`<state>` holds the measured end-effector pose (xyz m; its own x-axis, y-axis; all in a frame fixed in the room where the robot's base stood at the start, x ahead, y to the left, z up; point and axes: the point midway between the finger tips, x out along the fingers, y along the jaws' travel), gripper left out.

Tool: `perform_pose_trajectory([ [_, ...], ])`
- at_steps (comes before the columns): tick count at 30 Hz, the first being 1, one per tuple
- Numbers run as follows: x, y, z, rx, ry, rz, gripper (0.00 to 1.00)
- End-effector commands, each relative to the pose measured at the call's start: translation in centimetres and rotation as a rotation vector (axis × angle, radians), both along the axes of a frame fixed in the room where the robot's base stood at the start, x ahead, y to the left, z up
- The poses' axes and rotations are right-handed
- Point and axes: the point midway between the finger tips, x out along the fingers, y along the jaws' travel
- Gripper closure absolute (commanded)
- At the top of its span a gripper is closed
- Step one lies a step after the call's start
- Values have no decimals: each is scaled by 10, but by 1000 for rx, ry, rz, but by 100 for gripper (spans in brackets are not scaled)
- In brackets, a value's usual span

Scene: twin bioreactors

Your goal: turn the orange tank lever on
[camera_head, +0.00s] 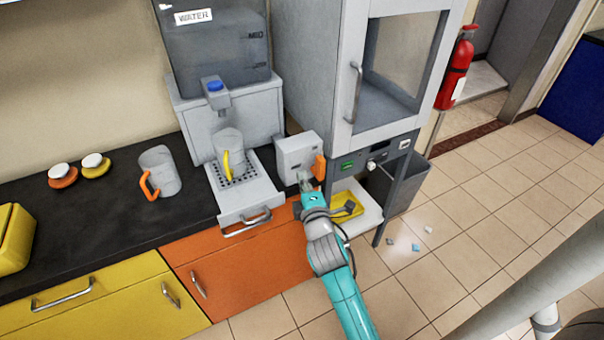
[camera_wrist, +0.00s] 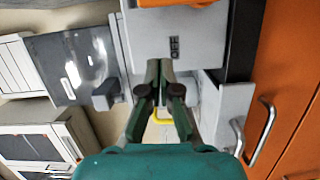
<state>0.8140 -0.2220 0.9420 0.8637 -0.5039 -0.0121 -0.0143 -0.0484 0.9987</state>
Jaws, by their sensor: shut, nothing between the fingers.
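An orange lever (camera_head: 319,167) sticks out from the right side of a small white box (camera_head: 292,152) on the counter, beside the cabinet with the glass door. In the wrist view the lever (camera_wrist: 183,3) shows only in part at the top edge, along the edge of the box (camera_wrist: 205,42). My gripper (camera_head: 305,176) is in front of the box, below and left of the lever. In the wrist view the gripper fingers (camera_wrist: 165,64) are shut with nothing between them, over the box's front. I cannot tell whether they touch it.
A water tank (camera_head: 218,55) with a blue-buttoned tap stands left of the box, with a yellow-handled mug (camera_head: 229,145) below. An orange-handled mug (camera_head: 160,172) stands on the counter. A yellow tray (camera_head: 346,207) lies near my arm. Small debris (camera_head: 416,247) lies on the floor.

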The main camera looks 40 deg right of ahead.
Motion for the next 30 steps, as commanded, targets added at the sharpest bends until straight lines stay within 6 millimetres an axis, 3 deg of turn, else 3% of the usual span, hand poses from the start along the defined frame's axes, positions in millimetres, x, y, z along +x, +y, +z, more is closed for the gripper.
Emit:
perform_pose_trajectory([
  [12,-52,30,-1,0,2,0,100],
  [30,-60,35,0,0,0,0,100],
])
